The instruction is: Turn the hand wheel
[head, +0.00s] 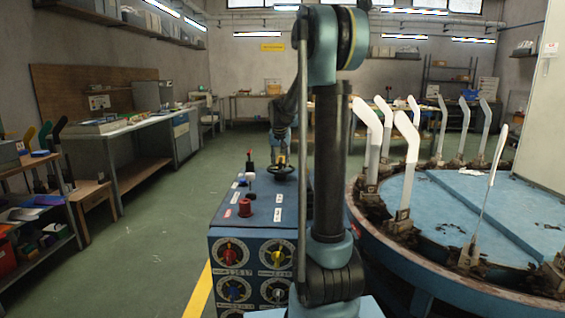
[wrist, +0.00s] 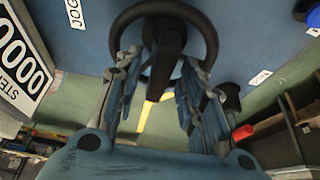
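The black hand wheel (head: 280,170) lies on top of the blue control box (head: 262,212), near its far edge. In the wrist view its dark ring (wrist: 211,32) and central hub fill the top middle. My gripper (head: 281,150) is above the wheel in the head view, small and partly hidden against my arm. In the wrist view my gripper (wrist: 160,68) has its two fingers apart, one on each side of the wheel's dark middle part. Gaps show beside that part lower down; contact at the fingertips cannot be told.
A red knob (head: 245,208) and small levers stand on the box near the wheel. Dials cover its front. A round blue table (head: 440,215) with several upright white foot forms stands close on the right. Open green floor (head: 165,235) lies to the left.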

